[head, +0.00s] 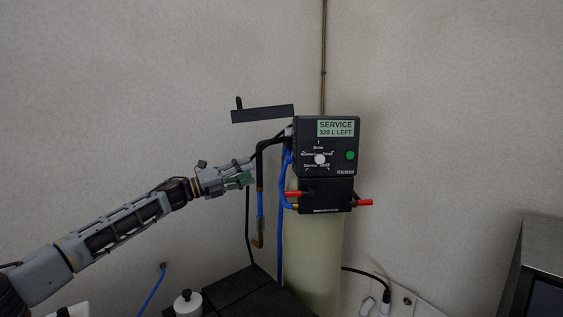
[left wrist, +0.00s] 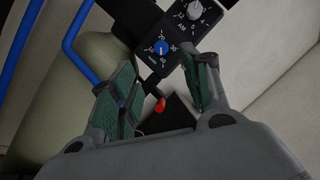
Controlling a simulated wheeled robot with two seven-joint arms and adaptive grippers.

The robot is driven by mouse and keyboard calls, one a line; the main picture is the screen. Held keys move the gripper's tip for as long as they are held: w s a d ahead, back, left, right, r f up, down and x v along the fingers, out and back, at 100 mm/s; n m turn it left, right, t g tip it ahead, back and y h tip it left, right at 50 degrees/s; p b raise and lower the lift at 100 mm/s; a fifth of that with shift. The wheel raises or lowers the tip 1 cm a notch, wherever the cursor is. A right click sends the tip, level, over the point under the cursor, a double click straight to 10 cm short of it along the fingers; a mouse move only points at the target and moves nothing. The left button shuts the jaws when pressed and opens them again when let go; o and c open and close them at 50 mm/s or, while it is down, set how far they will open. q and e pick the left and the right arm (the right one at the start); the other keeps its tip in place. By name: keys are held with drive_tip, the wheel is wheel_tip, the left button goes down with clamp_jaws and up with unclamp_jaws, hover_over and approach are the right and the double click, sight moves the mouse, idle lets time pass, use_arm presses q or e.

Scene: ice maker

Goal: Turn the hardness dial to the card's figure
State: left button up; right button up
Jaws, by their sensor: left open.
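The softener's control head (head: 325,146) stands on a pale cylinder in the middle of the head view. In the left wrist view, a small black panel carries a blue dial (left wrist: 161,48) ringed by figures such as 20, 30 and 40. This looks like the hardness dial; its exact setting is too small to tell. My left gripper (left wrist: 160,70) is open and empty, its green-padded fingers either side of the view below the blue dial, apart from it. In the head view the left gripper (head: 248,178) is left of the control head. I see no readable card.
A grey-white knob (left wrist: 195,8) marked AM sits beside the blue dial. The control head has a white knob (head: 320,159), a green button (head: 350,155) and a lit display (head: 336,128). Red handles (head: 364,202), blue hoses and a black pipe (head: 259,170) crowd the area.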

use_arm(q)
drive_tip(key=p, duration=0.1)
approach(288, 160)
drive_tip(key=shift+w, duration=0.9)
drive_tip(key=p+x, duration=0.2)
drive_tip(key=x, duration=0.5)
drive_tip(key=shift+w+d+r, duration=0.15)
drive_tip(key=shift+w+d, duration=0.1)
use_arm(e)
drive_tip(key=shift+w+a+r, duration=0.1)
drive_tip(key=shift+w+r, duration=0.1)
drive_tip(key=shift+r, duration=1.55)
drive_tip(key=shift+a, duration=0.2)
use_arm(q)
drive_tip(key=shift+c, duration=1.3)
drive_tip(key=c, duration=0.8)
use_arm(e)
drive_tip(key=shift+a, duration=0.1)
